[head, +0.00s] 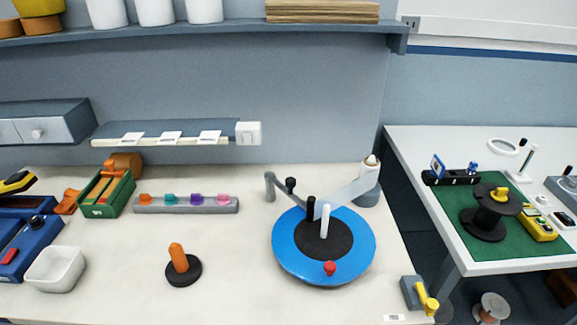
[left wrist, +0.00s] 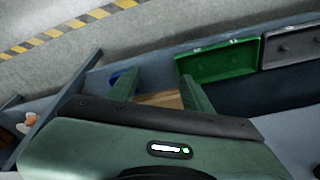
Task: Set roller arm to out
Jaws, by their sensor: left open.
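A blue turntable disc (head: 286,246) with a black centre (head: 318,243) lies on the white table. A white pin stands on the centre, and a red knob (head: 330,268) sits near the front rim. A pale grey arm (head: 350,193) runs from a grey post (head: 368,184) at the right over the disc. A thinner dark arm with a black knob (head: 291,185) runs from a short grey post (head: 269,188) at the left; I cannot tell which is the roller arm. My left gripper (left wrist: 155,86) is open and empty in the left wrist view, away from the disc. Neither gripper shows in the head view.
An orange peg on a black base (head: 183,268), a white bin (head: 55,268) and a grey strip of coloured knobs (head: 188,209) stand left of the disc. A yellow-handled grey block (head: 413,293) sits at front right. A green tray (left wrist: 218,63) shows in the left wrist view.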

